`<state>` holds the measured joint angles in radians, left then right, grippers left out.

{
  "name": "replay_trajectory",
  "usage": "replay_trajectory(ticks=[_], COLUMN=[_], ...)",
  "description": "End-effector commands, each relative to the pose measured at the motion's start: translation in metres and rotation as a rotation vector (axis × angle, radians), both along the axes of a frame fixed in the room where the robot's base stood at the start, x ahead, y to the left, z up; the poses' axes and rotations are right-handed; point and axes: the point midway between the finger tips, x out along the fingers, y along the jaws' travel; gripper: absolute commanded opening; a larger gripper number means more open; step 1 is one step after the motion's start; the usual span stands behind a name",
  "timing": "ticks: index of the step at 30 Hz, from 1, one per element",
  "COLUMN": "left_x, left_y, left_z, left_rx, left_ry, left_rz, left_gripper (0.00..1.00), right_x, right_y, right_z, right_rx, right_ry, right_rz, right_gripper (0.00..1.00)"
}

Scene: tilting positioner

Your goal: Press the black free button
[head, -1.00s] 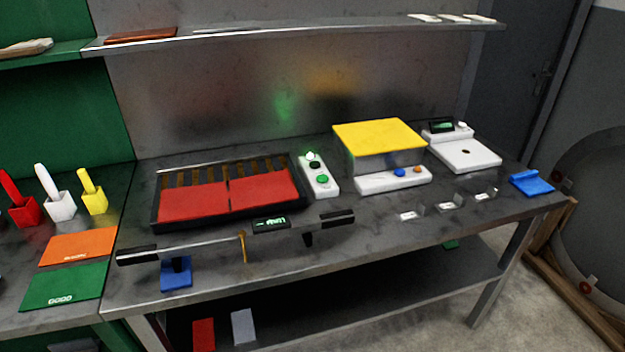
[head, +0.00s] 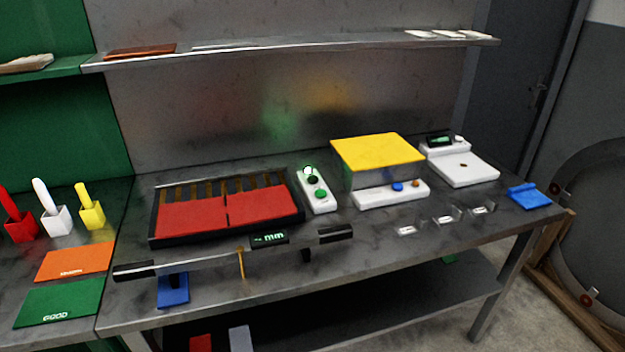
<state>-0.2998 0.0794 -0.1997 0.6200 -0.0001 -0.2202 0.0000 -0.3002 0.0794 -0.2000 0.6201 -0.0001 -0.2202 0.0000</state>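A narrow white control box (head: 319,199) stands on the metal bench, just right of the black tray with red panels. A round black button (head: 312,180) sits on its upper part. A green button (head: 320,195) is below it, nearer the front, and a small green light (head: 309,169) shows at the box's far end. Neither of my grippers is in the head view, and nothing touches the box.
The black tray (head: 153,226) is left of the box. A yellow-topped unit (head: 377,151) stands right of it. A long bar with a display (head: 269,238) lies in front.

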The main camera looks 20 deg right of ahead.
Motion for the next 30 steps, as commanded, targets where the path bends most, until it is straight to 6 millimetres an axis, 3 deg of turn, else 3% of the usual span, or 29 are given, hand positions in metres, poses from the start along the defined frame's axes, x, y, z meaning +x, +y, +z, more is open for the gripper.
replay_trajectory(ticks=[6,13,30], left_x=[-0.0003,-0.0003,-0.0002], left_y=[0.0002,0.0002,0.0003], left_z=[0.0,0.0,0.0], left_rx=[0.0,0.0,0.0], left_ry=[0.0,0.0,0.0], left_rz=[0.0,0.0,-0.001], left_gripper=[0.52,0.52,0.52], right_x=[-0.0001,0.0,0.0], right_y=[-0.0002,-0.0003,-0.0005], right_z=[0.0,0.0,0.0], right_rx=[0.0,0.0,-0.001], right_ry=[0.0,0.0,0.0], right_rz=[0.0,0.0,0.0], right_gripper=[0.56,0.01,0.0])
